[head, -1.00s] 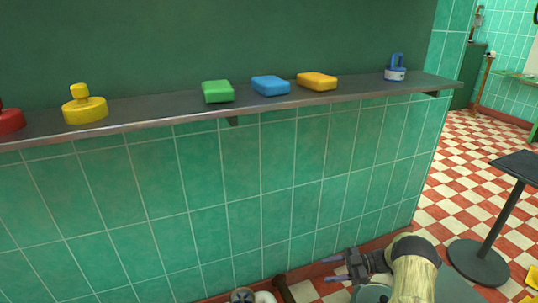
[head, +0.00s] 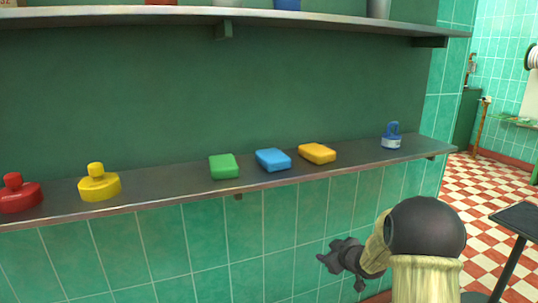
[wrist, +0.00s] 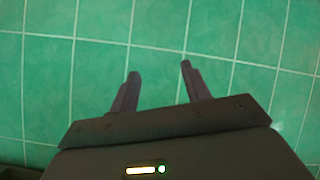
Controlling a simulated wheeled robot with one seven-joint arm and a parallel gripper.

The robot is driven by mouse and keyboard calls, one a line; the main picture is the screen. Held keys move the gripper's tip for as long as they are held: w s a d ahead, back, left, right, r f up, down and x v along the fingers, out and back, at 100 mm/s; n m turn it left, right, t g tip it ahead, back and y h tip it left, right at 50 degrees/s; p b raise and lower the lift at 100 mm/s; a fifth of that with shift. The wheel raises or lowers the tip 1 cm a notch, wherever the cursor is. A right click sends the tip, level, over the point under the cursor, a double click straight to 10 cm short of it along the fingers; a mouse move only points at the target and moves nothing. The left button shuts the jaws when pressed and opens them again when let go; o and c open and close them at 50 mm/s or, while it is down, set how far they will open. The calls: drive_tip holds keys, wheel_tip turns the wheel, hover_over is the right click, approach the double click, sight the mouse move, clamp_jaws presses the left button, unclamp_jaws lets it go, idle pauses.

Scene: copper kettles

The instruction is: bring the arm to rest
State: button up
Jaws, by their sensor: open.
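My gripper (head: 328,262) is in front of the green tiled wall, below the lower shelf, at the lower right of the head view. In the wrist view my gripper (wrist: 158,72) has its two fingers spread apart with nothing between them. Only green tiles show beyond the fingertips. My arm rises at the bottom right of the head view and hides part of the wall and floor.
The lower shelf (head: 150,198) holds red (head: 20,195) and yellow (head: 99,184) knobbed objects, green (head: 224,167), blue (head: 273,160) and yellow-orange (head: 317,153) blocks, and a blue-handled item (head: 391,137). An upper shelf (head: 130,16) runs above. A dark-topped stand (head: 518,220) is at right.

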drive_tip(key=s+a+r+m+g+h+p, duration=0.1)
drive_tip(key=s+r+m+g+p, duration=0.15)
drive_tip(key=s, duration=0.85)
drive_tip(key=s+a+r+m+g+h+p, duration=0.1)
drive_tip(key=s+r+m+g+h+p, duration=0.15)
drive_tip(key=s, duration=0.85)
drive_tip(key=s+a+r+m+g+p, duration=0.1)
drive_tip(key=s+a+r+m+g, duration=0.15)
drive_tip(key=s, duration=0.85)
wheel_tip(320, 180, up, 36)
drive_tip(key=d+p, duration=0.1)
drive_tip(key=p, duration=3.6)
drive_tip(key=shift+r+m+g, duration=0.25)
drive_tip(key=shift+m+g, duration=0.1)
drive_tip(key=shift+g, duration=0.1)
drive_tip(key=shift+w, duration=0.1)
drive_tip(key=shift+c, duration=1.2)
